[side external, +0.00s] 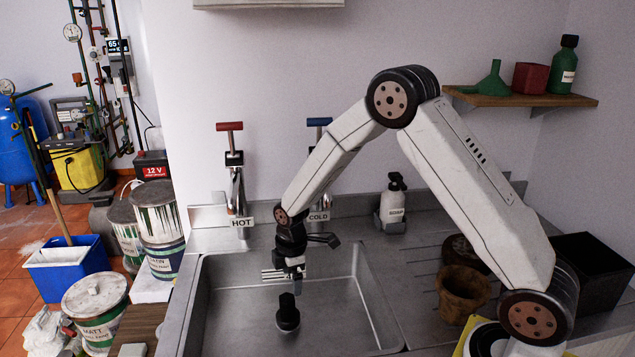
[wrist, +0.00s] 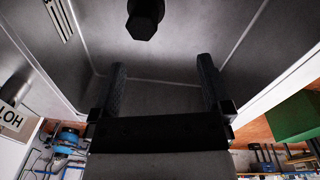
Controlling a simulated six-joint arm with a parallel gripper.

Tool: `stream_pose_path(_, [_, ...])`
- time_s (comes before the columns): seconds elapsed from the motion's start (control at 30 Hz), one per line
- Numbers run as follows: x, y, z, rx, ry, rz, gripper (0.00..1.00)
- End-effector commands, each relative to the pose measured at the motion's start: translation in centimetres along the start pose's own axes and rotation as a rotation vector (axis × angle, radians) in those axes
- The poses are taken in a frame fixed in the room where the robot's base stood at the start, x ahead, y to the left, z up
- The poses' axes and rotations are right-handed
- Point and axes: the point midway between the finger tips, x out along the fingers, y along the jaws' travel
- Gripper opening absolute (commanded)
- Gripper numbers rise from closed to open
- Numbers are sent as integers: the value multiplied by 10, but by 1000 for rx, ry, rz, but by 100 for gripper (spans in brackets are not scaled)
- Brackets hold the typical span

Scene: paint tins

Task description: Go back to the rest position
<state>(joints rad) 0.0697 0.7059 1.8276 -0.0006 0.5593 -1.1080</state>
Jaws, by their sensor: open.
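My gripper (side external: 292,272) hangs over the metal sink (side external: 350,290), at the end of my bent arm. In the wrist view its two dark fingers (wrist: 161,72) stand wide apart with nothing between them. A black plug-like piece (side external: 287,316) stands on the sink floor, just below the gripper in the side view. It also shows at the top of the wrist view (wrist: 145,20), beyond the fingertips and apart from them.
A red-handled HOT tap (side external: 235,175) and a blue-handled COLD tap (side external: 319,122) stand behind the sink. A soap bottle (side external: 394,196), a brown pot (side external: 462,292) and a black box (side external: 590,270) are on the right. Paint tins (side external: 158,225) stand left. A shelf (side external: 525,100) is upper right.

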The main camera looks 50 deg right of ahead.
Motion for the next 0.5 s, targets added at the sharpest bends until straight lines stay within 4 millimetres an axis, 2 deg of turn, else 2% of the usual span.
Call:
stream_pose_path(0.03, [-11,-7,1,51,6,11,100])
stream_pose_path(0.2, [-38,-33,8,240,27,37,100])
stream_pose_path(0.5, [-75,-84,26,574,77,73,100])
